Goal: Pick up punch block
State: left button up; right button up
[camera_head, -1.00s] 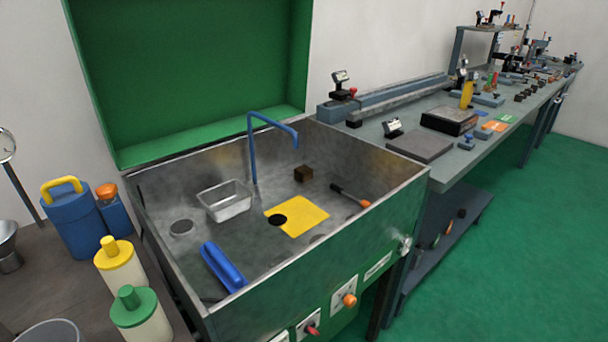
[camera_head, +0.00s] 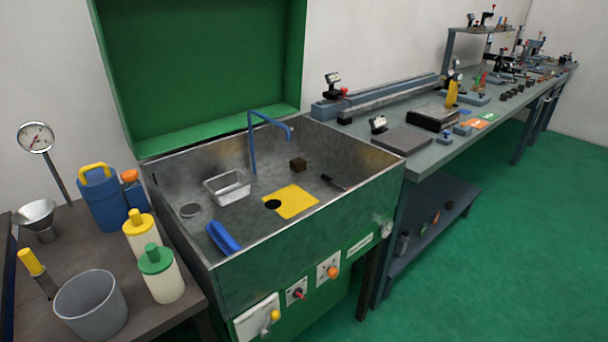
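No thing in view can be told for certain as the punch block. A small dark brown block (camera_head: 298,164) sits on the floor of the metal wash basin (camera_head: 222,270), near its back wall. Several small dark blocks (camera_head: 505,97) stand in a row on the long bench at the right, too small to tell apart. Neither of my grippers is in view.
The basin also holds a wire-grey tray (camera_head: 228,188), a yellow mat (camera_head: 300,200) and a blue brush-like bar (camera_head: 222,237). A side table (camera_head: 55,245) with bottles and a bucket (camera_head: 91,305) stands left. The green floor (camera_head: 470,260) at the right is clear.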

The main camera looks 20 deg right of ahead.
aim_at(298, 165)
jog(key=k, duration=0.1)
jog(key=z, duration=1.6)
jog(key=i, duration=1.9)
jog(key=u, duration=2.5)
